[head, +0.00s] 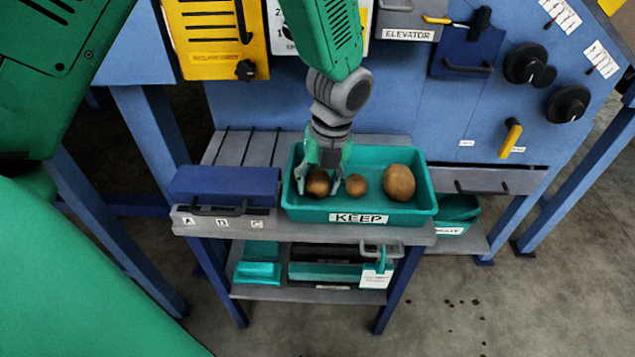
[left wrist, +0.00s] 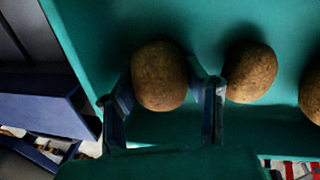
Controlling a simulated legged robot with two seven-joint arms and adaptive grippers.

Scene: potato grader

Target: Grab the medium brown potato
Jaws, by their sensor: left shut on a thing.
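The teal tray labelled KEEP (head: 428,190) holds three potatoes in a row. The left, brown potato (head: 317,184) is middle-sized, the middle potato (head: 356,185) is the smallest, and the right potato (head: 399,182) is the largest. My left gripper (head: 319,188) reaches down into the tray and is shut on the brown potato at the left. In the left wrist view that brown potato (left wrist: 160,76) sits between the two fingers, with the smallest potato (left wrist: 251,72) just right of the right finger. Whether the held potato touches the tray floor is hard to tell. My right gripper is not in view.
A blue box (head: 225,182) stands left of the tray on the grey shelf (head: 300,230). The blue panel (head: 290,105) with knobs and levers rises behind. A lower shelf (head: 300,294) holds more bins. The largest potato's side of the tray has bare floor around it.

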